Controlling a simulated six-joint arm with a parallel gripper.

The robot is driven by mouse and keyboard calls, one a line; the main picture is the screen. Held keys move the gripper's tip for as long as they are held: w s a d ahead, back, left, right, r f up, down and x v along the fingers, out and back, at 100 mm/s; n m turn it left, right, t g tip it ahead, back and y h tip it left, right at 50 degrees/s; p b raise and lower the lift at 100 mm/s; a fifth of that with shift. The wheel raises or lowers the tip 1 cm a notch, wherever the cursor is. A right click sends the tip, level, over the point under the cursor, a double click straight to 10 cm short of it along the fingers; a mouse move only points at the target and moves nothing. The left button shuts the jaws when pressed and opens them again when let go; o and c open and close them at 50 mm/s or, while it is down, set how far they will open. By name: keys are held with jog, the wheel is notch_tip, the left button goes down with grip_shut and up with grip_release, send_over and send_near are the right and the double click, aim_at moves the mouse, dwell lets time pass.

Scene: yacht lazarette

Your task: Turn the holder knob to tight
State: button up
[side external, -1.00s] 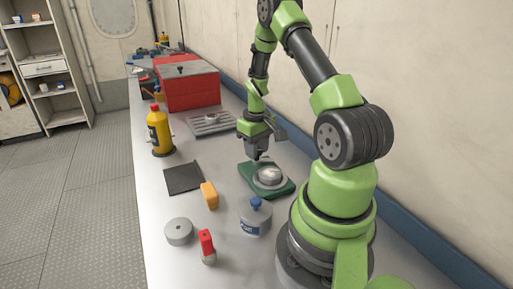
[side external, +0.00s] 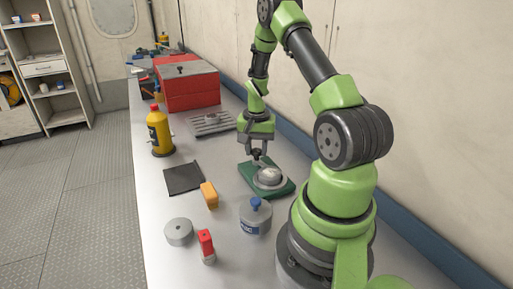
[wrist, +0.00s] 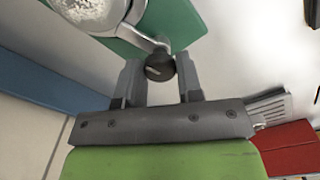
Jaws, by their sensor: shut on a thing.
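The holder is a green base plate (side external: 247,174) with a round silver metal part (side external: 269,176) on it. In the wrist view the green plate (wrist: 185,22) and the pale, rough-topped round part (wrist: 95,12) show at the top. The dark round holder knob (wrist: 160,66) sits at the end of a metal arm from the round part, with a light mark on its face. My gripper (wrist: 160,78) is shut on the knob, one finger on each side. In the side view my gripper (side external: 257,156) points down at the plate's far edge, where its fingers partly hide the knob.
Near the holder stand a blue-capped jar (side external: 255,218), a yellow-orange block (side external: 209,195), a grey disc (side external: 179,232) and a red-topped item (side external: 206,245). A black mat (side external: 183,178), yellow bottle (side external: 159,132), slotted tray (side external: 209,124) and red toolbox (side external: 190,88) lie farther off.

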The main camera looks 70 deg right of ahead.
aim_at(257, 150)
jog(key=shift+a+m, duration=0.1)
jog(key=shift+m, duration=0.5)
jog(key=o, duration=0.9)
notch_tip(257, 150, up, 10)
jog(key=shift+f, duration=0.1)
dwell(0.4)
